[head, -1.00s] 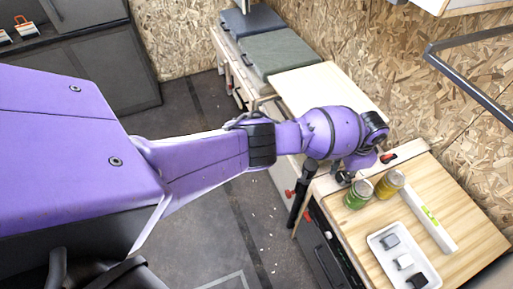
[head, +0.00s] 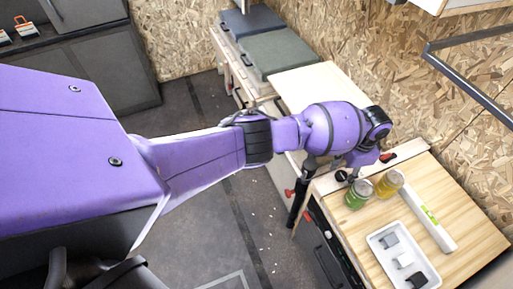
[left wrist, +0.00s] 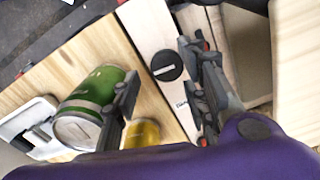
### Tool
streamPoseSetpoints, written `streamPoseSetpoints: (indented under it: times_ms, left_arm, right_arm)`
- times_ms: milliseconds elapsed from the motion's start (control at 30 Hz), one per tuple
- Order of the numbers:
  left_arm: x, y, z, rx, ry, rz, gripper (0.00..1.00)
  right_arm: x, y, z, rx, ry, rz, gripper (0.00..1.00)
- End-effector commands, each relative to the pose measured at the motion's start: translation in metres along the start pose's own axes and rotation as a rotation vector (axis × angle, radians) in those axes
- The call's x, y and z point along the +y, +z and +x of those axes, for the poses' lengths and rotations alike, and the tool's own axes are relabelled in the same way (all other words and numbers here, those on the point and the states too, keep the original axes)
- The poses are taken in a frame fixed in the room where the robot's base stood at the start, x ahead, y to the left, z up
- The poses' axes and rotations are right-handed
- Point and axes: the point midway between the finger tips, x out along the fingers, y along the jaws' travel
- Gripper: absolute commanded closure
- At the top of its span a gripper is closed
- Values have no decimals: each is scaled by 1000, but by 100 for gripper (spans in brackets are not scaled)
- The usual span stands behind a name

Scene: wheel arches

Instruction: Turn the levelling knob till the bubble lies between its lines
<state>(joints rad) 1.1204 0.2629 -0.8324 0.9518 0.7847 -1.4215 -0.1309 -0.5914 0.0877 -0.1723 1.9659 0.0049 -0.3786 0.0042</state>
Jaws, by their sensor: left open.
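The levelling knob (left wrist: 166,65) is a dark disc with a pale line across it, on a white strip (left wrist: 148,26) in the left wrist view. In the head view the knob (head: 341,177) shows at the near end of that strip. My left gripper (left wrist: 160,70) is open; its two dark fingers appear either side of the knob in the picture, with nothing between them held. Contact cannot be told. A white bar with a green window (head: 431,217), perhaps the bubble level, lies on the wooden top; its bubble and lines are too small to read. My right gripper is not in view.
A green jar (head: 357,194) and a yellow jar (head: 389,183) stand close beside the knob. A white tray (head: 377,240) with small blocks is nearer on the wooden worktop (head: 470,240). A chipboard wall (head: 440,105) rises behind.

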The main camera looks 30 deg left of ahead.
Motion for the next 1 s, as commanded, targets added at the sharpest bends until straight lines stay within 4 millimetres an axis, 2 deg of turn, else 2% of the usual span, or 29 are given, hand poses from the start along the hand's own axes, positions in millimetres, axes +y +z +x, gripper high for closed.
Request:
streamPoseSetpoints:
  times_ms: [33, 200, 433, 600, 1000]
  left_arm:
    - [-1, -2, -13, 7, -4, 2, 59]
    - [-1, -2, -51, 6, -3, 1, 59]
    - [0, -1, -89, 3, 0, 1, 59]
    - [1, 0, -99, 1, 0, 0, 59]
    - [1, 0, -100, 1, 0, 0, 59]
  right_arm:
    - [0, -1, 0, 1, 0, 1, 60]
    - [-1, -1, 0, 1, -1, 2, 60]
    - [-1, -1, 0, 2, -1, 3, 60]
    - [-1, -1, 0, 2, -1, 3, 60]
    - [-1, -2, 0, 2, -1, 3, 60]
